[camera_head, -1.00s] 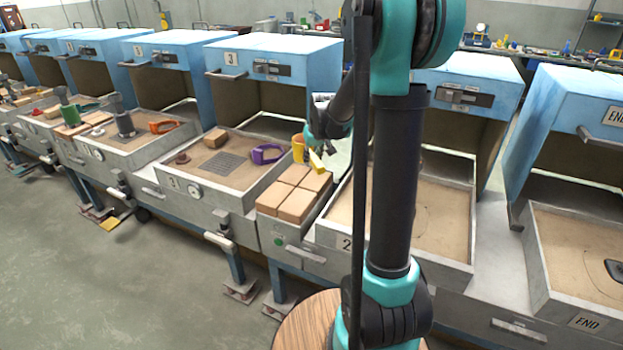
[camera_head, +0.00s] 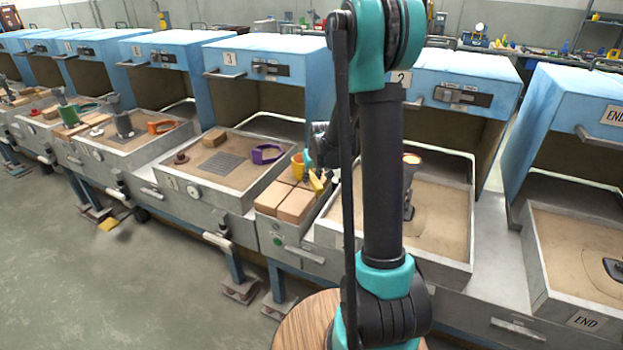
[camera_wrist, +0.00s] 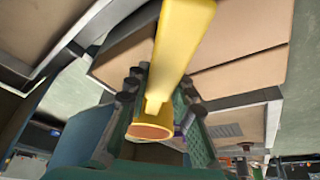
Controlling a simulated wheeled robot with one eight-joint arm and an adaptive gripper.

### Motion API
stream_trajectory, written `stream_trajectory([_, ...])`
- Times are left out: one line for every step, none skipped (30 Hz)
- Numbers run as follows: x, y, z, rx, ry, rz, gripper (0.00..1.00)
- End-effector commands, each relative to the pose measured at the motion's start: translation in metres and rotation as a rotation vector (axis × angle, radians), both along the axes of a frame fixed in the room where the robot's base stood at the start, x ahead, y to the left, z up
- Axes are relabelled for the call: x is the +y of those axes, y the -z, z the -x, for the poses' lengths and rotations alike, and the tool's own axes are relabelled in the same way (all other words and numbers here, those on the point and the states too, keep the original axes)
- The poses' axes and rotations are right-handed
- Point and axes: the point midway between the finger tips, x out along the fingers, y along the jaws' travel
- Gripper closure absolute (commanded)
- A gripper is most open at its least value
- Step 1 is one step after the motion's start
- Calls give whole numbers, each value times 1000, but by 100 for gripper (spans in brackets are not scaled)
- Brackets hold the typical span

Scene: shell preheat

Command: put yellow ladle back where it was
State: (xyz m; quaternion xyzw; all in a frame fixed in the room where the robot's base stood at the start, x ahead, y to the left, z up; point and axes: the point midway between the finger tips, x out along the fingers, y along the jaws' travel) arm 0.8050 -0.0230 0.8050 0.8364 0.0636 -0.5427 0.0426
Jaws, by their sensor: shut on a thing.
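The yellow ladle (camera_head: 298,164) is in my gripper, low over the right rear of the tan blocks (camera_head: 273,197) between trays 3 and 2. Its yellow cup is on the left and a slanted yellow part is on the right. In the wrist view, the yellow ladle (camera_wrist: 176,55) runs from the top edge down between my fingers, with a reddish-brown end face. My gripper (camera_head: 311,174) is partly hidden behind my arm in the head view. In the wrist view, my gripper (camera_wrist: 160,102) is closed around the ladle. I cannot tell whether the ladle touches the blocks.
Tray 3 (camera_head: 181,203) holds a purple frame-shaped thing (camera_head: 267,153), a brown block (camera_head: 214,137) and a dark grate (camera_head: 223,161). Tray 2 (camera_head: 447,272) holds a dark upright tool (camera_head: 408,192). The END tray (camera_head: 537,275) is at right. Blue hoods stand behind the trays.

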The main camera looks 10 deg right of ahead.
Motion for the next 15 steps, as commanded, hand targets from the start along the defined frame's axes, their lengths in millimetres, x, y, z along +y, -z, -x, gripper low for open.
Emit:
stream_trajectory([0,1,0,-1,0,0,100])
stream_trajectory([0,2,0,-1,0,0,100])
stream_trajectory([0,2,0,0,0,0,75])
stream_trajectory([0,2,0,0,0,0,71])
stream_trajectory([0,2,0,0,0,0,67])
stream_trajectory([0,2,0,0,0,0,62])
stream_trajectory([0,2,0,0,0,0,58])
stream_trajectory([0,2,0,0,0,0,56])
stream_trajectory([0,2,0,0,0,0,56])
stream_trajectory([0,2,0,0,0,0,56])
stream_trajectory([0,2,0,0,0,0,56])
stream_trajectory([0,2,0,0,0,0,56])
stream_trajectory([0,2,0,0,0,0,56])
stream_trajectory([0,2,0,0,0,0,56])
stream_trajectory([0,2,0,0,0,0,56])
